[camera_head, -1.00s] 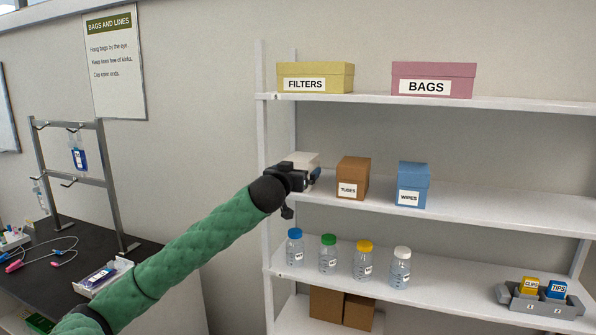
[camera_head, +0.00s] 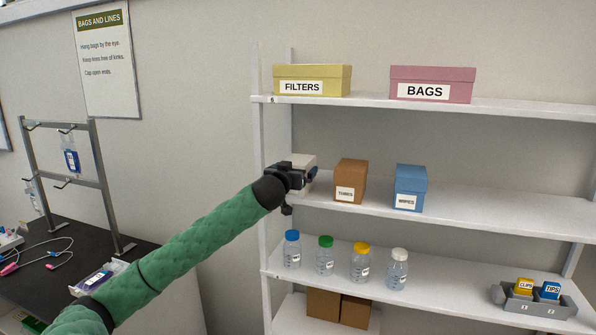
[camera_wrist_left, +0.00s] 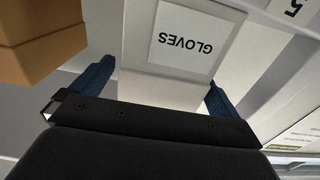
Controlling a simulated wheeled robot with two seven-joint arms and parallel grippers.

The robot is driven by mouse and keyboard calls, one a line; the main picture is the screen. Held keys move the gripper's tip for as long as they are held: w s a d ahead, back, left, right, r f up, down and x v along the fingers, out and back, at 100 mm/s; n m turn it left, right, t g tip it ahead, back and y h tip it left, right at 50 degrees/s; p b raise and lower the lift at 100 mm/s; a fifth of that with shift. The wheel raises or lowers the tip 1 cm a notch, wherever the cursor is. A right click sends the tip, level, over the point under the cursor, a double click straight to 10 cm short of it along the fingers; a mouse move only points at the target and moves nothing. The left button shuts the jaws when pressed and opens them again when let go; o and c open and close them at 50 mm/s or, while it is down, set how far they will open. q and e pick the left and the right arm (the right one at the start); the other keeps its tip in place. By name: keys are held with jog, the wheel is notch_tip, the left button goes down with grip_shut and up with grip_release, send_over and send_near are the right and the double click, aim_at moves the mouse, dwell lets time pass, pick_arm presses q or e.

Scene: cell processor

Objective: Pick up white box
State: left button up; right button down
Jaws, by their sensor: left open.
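The white box (camera_head: 307,160) stands at the left end of the middle shelf, largely hidden behind my left gripper (camera_head: 303,177) in the head view. In the left wrist view the white box (camera_wrist_left: 185,65) shows a label reading GLOVES, upside down in the picture. My left gripper (camera_wrist_left: 157,78) is open, with one blue finger at each side of the box in that view. I cannot tell whether the fingers touch it. My right gripper is not in view.
A brown TUBES box (camera_head: 351,178) stands close to the right of the white box, with a blue WIPES box (camera_head: 410,185) beyond it. The shelf upright (camera_head: 258,150) is at the left. Capped bottles (camera_head: 325,255) stand on the shelf below.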

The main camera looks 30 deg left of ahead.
pick_arm(q)
jog(key=shift+w+a+r+p, duration=0.15)
jog(key=shift+w+r+p, duration=0.2)
jog(key=shift+r+p, duration=0.05)
jog(key=shift+w+a+f+p, duration=0.15)
jog(key=shift+w+p, duration=0.15)
jog(key=shift+w, duration=0.15)
jog(key=shift+w+a+f+p, duration=0.1)
jog(key=shift+w+p, duration=0.15)
jog(key=shift+w, duration=0.2)
jog(key=shift+w+a+f, duration=0.2)
jog(key=shift+w, duration=0.2)
jog(key=shift+d, duration=0.1)
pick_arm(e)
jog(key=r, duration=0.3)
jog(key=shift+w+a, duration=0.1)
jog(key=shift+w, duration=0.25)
pick_arm(q)
jog(key=shift+s+r, duration=0.1)
jog(key=shift+c, duration=0.2)
jog(key=c, duration=1)
